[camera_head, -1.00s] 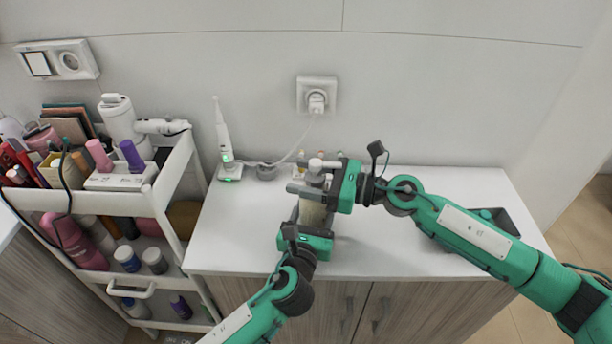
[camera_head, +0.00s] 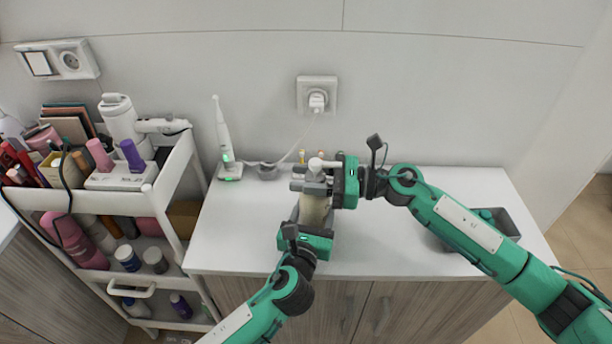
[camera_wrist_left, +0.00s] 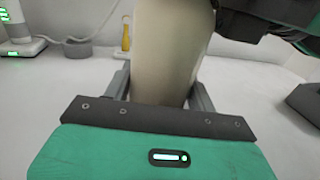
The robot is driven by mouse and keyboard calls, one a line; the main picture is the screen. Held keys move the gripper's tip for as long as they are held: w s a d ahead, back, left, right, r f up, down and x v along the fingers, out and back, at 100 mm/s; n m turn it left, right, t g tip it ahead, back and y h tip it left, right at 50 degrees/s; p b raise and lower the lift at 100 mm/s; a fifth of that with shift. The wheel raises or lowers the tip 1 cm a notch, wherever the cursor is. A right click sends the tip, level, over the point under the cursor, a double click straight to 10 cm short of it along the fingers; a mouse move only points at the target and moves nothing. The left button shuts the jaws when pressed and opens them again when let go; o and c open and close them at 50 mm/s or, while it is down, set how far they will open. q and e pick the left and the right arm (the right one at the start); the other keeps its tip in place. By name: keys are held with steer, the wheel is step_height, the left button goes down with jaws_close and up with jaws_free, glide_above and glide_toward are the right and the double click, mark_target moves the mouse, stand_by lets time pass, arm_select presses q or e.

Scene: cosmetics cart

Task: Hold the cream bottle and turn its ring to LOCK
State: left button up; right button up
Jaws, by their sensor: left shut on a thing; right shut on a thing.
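The cream bottle (camera_head: 313,209) stands on the white cabinet top, its pale beige body upright, with a whitish pump head (camera_head: 316,164) on top. My left gripper (camera_head: 311,222) is shut on the bottle's body from the front. The left wrist view shows the beige body (camera_wrist_left: 170,50) between its two fingers. My right gripper (camera_head: 318,182) comes from the right and is shut on the bottle's upper part, around the ring area below the pump head. The ring and any LOCK mark are hidden by the right gripper's fingers.
A white electric toothbrush on its charging base (camera_head: 230,172) stands at the back left, its cord running to the wall socket (camera_head: 317,97). Small coloured items stand behind the bottle. A grey tray (camera_head: 500,222) sits at right. A loaded cart (camera_head: 170,190) is at left.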

steer(key=n+g, duration=0.3)
steer(key=g, duration=0.2)
steer(key=shift+s, duration=0.2)
steer(key=n+g+h, duration=0.1)
steer(key=n+g, duration=0.1)
steer(key=g, duration=0.1)
steer(key=n+g+h, duration=0.1)
steer(key=n+g, duration=0.1)
steer(key=shift+s+d+h, duration=0.1)
steer(key=shift+s+h, duration=0.2)
steer(key=n+g+h, duration=0.2)
steer(key=g, duration=0.1)
steer(key=n+g+h, duration=0.1)
steer(key=shift+s+d+n+g+h, duration=0.15)
steer(key=shift+s+n+g+h, duration=0.15)
steer(key=shift+g, duration=0.1)
steer(key=shift+s+d+n+g+h, duration=0.1)
steer(key=shift+n+g+h, duration=0.55)
steer(key=shift+h, duration=0.25)
steer(key=shift+s+d+n+g+h, duration=0.1)
steer(key=shift+n+g+h, duration=0.45)
steer(key=shift+n+h, duration=0.3)
steer(key=shift+h, duration=0.45)
steer(key=o, duration=1)
steer(key=shift+d, duration=0.1)
steer(key=shift+y, duration=0.5)
